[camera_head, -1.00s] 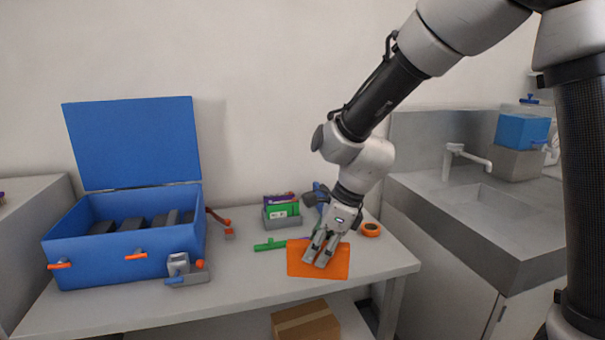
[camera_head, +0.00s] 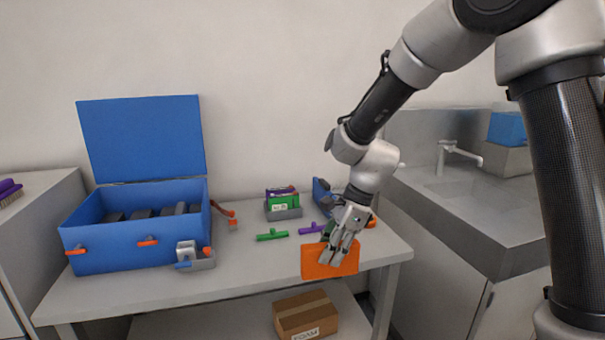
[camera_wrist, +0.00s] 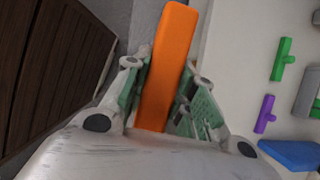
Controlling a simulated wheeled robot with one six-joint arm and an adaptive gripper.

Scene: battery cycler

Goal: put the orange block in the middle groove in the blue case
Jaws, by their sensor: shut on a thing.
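The orange block (camera_head: 318,261) is a flat, upright slab at the front right edge of the table. My gripper (camera_head: 340,254) is shut on it from above, with the fingers on both broad sides. In the wrist view the orange block (camera_wrist: 168,65) stands between the two green-padded fingers (camera_wrist: 165,100). The blue case (camera_head: 125,248) stands open at the left of the table, its lid (camera_head: 145,138) raised at the back. Several dark blocks (camera_head: 143,213) show inside it; the front wall hides their lower parts and the grooves.
A grey clamp-like device (camera_head: 195,257) stands at the case's front right corner. Green (camera_head: 272,235) and purple (camera_head: 311,228) T-shaped pieces lie mid-table. A grey holder (camera_head: 284,212) stands behind them. A cardboard box (camera_head: 306,315) sits below. The table front (camera_head: 250,270) is clear.

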